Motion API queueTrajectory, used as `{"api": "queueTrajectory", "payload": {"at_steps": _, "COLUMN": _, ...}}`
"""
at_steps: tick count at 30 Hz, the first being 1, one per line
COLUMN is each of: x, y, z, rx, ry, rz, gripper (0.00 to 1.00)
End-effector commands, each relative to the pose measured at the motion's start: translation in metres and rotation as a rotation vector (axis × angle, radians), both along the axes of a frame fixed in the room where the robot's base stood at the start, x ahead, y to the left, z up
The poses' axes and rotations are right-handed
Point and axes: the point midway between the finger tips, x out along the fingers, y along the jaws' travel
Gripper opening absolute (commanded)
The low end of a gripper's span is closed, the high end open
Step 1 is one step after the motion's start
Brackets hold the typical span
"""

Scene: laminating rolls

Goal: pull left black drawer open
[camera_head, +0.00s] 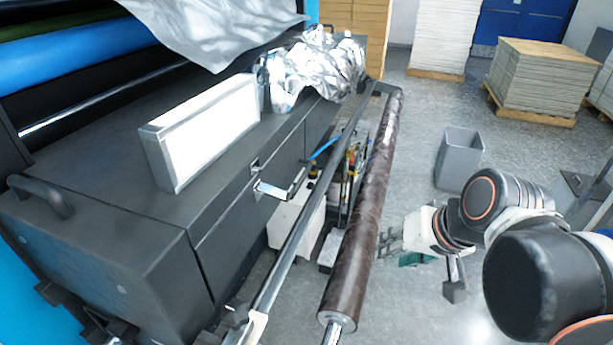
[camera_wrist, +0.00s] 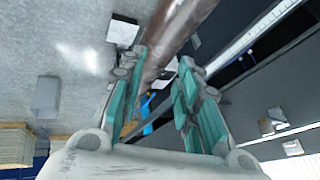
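The black machine cabinet has dark front panels, and the left black drawer face (camera_head: 236,228) looks closed in the head view. A silver handle (camera_head: 283,187) sticks out near a small latch plate on this front. Two small pale metal fittings (camera_wrist: 273,121) show on a dark surface in the wrist view; I cannot tell which panel they belong to. My gripper (camera_head: 391,240) is to the right of the long brown roll, apart from the drawer, with the roll between them. In the wrist view its teal fingers (camera_wrist: 160,84) are spread and hold nothing.
The brown roll (camera_head: 365,205) and a metal rail (camera_head: 312,222) run along the cabinet front. A white-faced box (camera_head: 208,130) and crumpled silver foil (camera_head: 313,68) sit on top. A grey bin (camera_head: 459,158) and pallet stacks (camera_head: 545,76) stand on the otherwise mostly clear floor.

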Motion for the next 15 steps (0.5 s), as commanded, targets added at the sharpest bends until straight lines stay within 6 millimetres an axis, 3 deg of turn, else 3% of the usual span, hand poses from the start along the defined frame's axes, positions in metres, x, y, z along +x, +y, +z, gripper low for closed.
{"api": "queueTrajectory", "payload": {"at_steps": 15, "x": 0.105, "y": 0.051, "z": 0.003, "rx": 0.499, "ry": 0.139, "rz": 0.004, "gripper": 0.30}}
